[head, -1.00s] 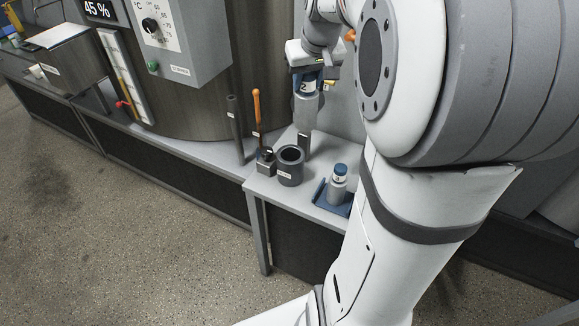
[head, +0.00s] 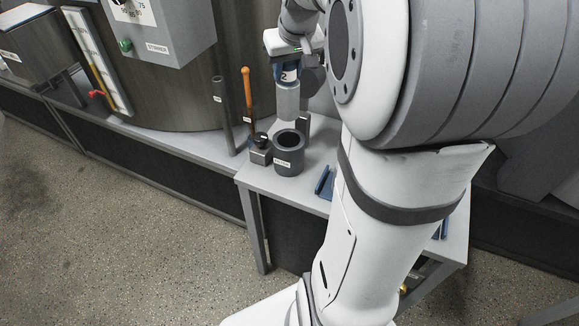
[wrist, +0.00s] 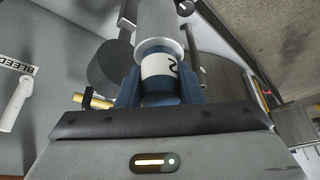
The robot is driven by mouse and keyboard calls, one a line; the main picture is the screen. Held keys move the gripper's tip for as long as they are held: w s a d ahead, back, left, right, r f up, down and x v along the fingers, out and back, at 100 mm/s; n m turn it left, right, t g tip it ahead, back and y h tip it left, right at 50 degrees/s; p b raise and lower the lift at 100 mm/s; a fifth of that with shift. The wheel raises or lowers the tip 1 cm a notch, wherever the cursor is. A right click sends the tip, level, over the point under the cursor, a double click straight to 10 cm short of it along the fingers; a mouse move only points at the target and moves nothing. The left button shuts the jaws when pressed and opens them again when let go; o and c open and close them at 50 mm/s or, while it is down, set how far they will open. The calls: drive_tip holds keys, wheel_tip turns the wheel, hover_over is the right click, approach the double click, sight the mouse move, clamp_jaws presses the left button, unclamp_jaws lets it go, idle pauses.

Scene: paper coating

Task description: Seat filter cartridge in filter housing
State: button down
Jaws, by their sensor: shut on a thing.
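My gripper (head: 287,66) is shut on the upper, blue-capped end of a filter cartridge (head: 287,100) with a "2" label. The cartridge hangs upright, its grey body pointing down. The filter housing (head: 289,157) is a dark grey, open-topped cylinder on the small table. The cartridge's lower end appears just above the housing's opening and outside it; exact alignment cannot be told. In the wrist view, the blue fingers of my gripper (wrist: 160,90) clasp the cartridge's blue end, with the grey body (wrist: 158,25) extending away. The housing's opening is not clear there.
A grey post (head: 304,128) stands close behind right. A blue holder (head: 325,183) is mostly hidden by my arm. A "BLEED" label (wrist: 14,72) shows left.

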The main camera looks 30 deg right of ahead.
wheel_tip(320, 180, down, 18)
drive_tip(key=shift+f+b, duration=0.1)
drive_tip(key=shift+b, duration=0.4)
drive_tip(key=shift+f, duration=0.15)
drive_tip(key=c, duration=1)
unclamp_jaws()
approach(293, 117)
drive_tip(key=x, duration=0.5)
drive_tip(key=shift+f+p, duration=0.1)
drive_tip(key=shift+p, duration=0.2)
drive_tip(key=s+a+f+n+g, duration=0.1)
drive_tip(key=s+a+f+g, duration=0.1)
drive_tip(key=s+a, duration=1.1)
drive_tip(key=shift+s+a, duration=0.35)
drive_tip(key=shift+s, duration=0.55)
